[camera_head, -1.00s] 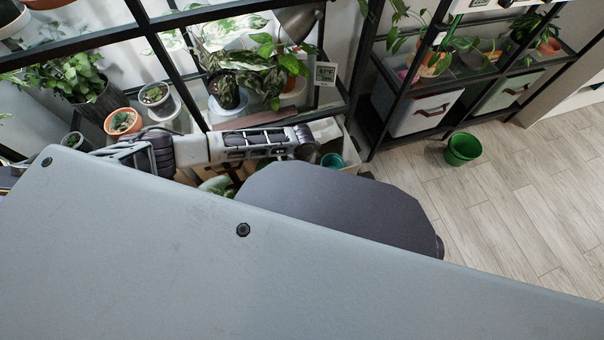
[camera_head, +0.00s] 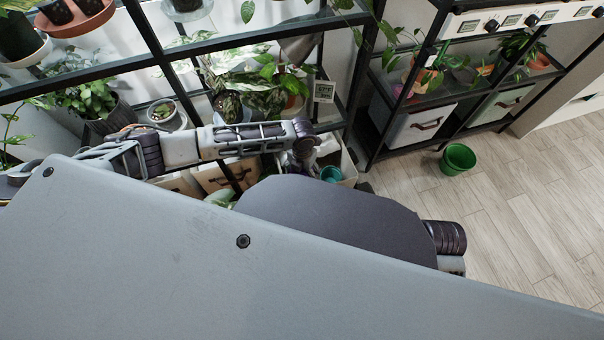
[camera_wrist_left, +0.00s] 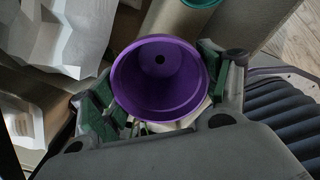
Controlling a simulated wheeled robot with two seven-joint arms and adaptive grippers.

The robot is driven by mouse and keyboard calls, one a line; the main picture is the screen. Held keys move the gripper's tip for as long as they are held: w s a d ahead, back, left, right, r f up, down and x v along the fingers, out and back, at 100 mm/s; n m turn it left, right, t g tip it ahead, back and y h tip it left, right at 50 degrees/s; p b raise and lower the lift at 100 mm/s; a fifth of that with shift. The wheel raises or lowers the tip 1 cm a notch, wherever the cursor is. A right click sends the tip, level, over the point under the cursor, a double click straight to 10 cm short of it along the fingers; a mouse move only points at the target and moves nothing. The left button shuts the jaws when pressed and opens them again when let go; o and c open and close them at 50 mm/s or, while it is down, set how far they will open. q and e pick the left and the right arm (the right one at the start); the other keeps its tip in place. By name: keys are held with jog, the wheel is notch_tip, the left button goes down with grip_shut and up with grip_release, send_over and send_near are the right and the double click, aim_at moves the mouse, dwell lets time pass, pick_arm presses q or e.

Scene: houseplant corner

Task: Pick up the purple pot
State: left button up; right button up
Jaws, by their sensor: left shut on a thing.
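The purple pot (camera_wrist_left: 158,78) shows in the left wrist view, empty, with its open mouth towards the camera and a small hole in its bottom. My left gripper (camera_wrist_left: 155,88) has its green-padded fingers on both sides of the pot and is shut on it. In the head view the purple pot cannot be made out; my left arm reaches across in front of the shelf, and its hand is largely hidden. My right gripper is not in view.
A teal pot (camera_head: 331,174) stands in a pale bin beside my left wrist; its rim also shows in the wrist view (camera_wrist_left: 200,3). White crumpled pieces (camera_wrist_left: 65,35) lie left of the purple pot. Black-framed plant shelves stand behind. A green bucket (camera_head: 457,159) stands on open floor at right.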

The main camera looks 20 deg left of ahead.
aim_at(302, 173)
pick_arm(q)
jog(key=shift+r, duration=0.95)
jog(key=shift+r+p, duration=1.1)
jog(key=shift+r, duration=1.25)
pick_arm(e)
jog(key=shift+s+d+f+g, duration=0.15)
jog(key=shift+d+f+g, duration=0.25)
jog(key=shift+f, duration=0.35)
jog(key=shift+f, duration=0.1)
